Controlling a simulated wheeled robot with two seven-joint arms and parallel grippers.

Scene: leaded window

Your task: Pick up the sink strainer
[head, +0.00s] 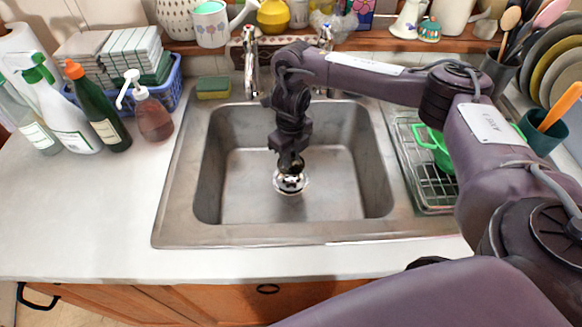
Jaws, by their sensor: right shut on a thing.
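The sink strainer (291,184) is a small round shiny metal piece with dark openings, in the middle of the steel sink (240,190). My right gripper (290,168) points down into the basin and is shut on the strainer's top. The gripper and wrist hide part of the strainer and the area behind it. I cannot tell whether the strainer touches the sink floor or is held just above it. My left gripper is not in view.
Two taps (251,75) stand behind the basin, close to my right arm. A yellow-green sponge (213,88) lies at the back left rim. Bottles (103,118) stand at left. A dish rack (425,150) is at right. The front left counter is clear.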

